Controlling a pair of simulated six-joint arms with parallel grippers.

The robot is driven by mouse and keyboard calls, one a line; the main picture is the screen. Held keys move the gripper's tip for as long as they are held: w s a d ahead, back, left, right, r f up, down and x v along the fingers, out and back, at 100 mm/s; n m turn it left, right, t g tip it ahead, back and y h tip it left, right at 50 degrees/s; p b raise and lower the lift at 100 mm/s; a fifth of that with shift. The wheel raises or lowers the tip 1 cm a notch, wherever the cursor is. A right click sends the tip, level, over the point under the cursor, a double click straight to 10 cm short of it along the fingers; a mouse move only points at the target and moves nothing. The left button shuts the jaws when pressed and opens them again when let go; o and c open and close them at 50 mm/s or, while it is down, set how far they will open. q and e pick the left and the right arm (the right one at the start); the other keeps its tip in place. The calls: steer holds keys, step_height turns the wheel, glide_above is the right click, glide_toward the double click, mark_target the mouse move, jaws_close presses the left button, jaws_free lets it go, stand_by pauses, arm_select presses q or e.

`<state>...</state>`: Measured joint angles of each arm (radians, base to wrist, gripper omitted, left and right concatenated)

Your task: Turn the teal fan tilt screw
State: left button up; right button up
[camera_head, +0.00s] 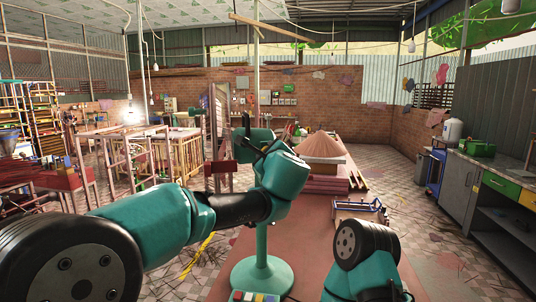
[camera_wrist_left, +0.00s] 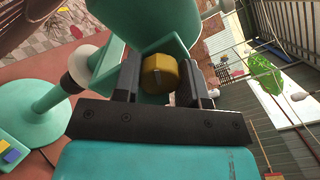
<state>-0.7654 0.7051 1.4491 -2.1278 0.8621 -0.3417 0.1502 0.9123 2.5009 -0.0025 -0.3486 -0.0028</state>
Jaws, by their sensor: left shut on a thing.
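The teal fan stands on a round teal base (camera_head: 262,277) with a thin post, on the reddish table. My left arm hides much of its upper part in the head view. In the left wrist view its base (camera_wrist_left: 45,135) lies at the left, and a teal fan part (camera_wrist_left: 140,25) fills the top. The yellow-brown tilt screw (camera_wrist_left: 158,73) has a dark slot across its face. My left gripper (camera_wrist_left: 164,80) has one finger on each side of the screw and is shut on it. My right gripper is out of view; only a right arm link shows at bottom right.
A block with coloured buttons (camera_head: 255,296) sits by the fan base at the table's front. A tan cone-shaped heap (camera_head: 322,146) stands farther along the table. A metal-framed tray (camera_head: 360,211) is to the right. A grey workbench (camera_head: 490,195) lines the right wall.

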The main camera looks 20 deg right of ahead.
arm_select(q)
steer(key=o, duration=0.9)
steer(key=shift+s, duration=0.15)
steer(key=s, duration=1.1)
steer(key=s+a, duration=0.1)
steer(key=s, duration=0.5)
steer(key=shift+a, duration=0.1)
